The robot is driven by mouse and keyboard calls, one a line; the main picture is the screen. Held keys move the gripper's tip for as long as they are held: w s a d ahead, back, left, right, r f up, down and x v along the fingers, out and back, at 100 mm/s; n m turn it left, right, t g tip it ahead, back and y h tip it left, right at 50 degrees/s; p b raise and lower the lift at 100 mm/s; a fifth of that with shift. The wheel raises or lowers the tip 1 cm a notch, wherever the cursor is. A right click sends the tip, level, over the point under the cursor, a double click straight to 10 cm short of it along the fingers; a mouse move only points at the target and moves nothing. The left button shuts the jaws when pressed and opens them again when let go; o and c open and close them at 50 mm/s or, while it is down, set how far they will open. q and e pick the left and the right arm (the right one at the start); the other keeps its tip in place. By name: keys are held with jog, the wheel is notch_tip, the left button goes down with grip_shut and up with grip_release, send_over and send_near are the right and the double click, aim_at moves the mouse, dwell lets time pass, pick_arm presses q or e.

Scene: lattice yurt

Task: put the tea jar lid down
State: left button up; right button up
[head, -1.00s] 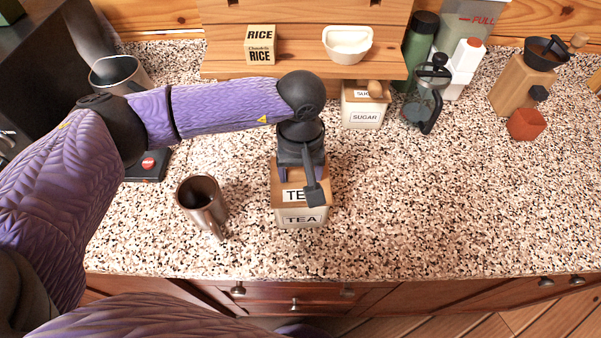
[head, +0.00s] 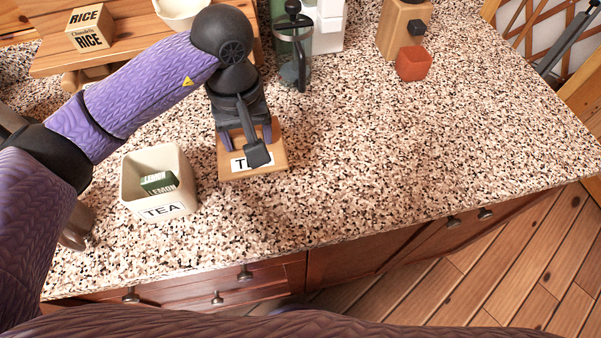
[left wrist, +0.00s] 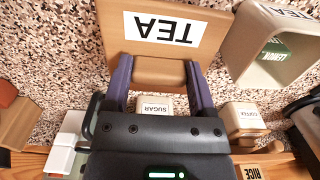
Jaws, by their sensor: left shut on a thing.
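The tea jar lid (head: 275,157) is a flat wooden square with a TEA label, right of the open tea jar (head: 164,209). My left gripper (head: 245,137) is shut on the lid's handle. In the left wrist view the lid (left wrist: 200,30) shows with its wooden handle block between the fingers of my left gripper (left wrist: 158,70). The lid is apart from the jar, over bare counter; I cannot tell whether it touches the counter. The jar is cream coloured and holds green lemon packets (head: 158,184). My right gripper is not in view.
The speckled counter (head: 370,160) is clear right of the lid. A French press (head: 294,55) and an orange-red cup (head: 413,63) stand farther back. A wooden shelf (head: 130,45) bears a rice box (head: 88,27).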

aim_at(260, 182)
pick_arm(q)
jog(key=shift+d+f, duration=0.45)
jog(key=shift+f, duration=0.3)
jog(key=f, duration=0.3)
jog(key=f+b, duration=0.1)
jog(key=f, duration=0.5)
jog(key=shift+a+f, duration=0.1)
jog(key=shift+a, duration=0.25)
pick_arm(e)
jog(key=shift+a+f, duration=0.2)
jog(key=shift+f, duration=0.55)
pick_arm(q)
jog(key=o, duration=0.8)
jog(key=shift+f+b, duration=0.1)
jog(key=shift+b, duration=0.25)
jog(key=o, duration=0.4)
jog(key=shift+c, duration=0.2)
notch_tip(260, 182, up, 12)
jog(key=shift+r+p, duration=0.25)
jog(key=shift+p, duration=0.7)
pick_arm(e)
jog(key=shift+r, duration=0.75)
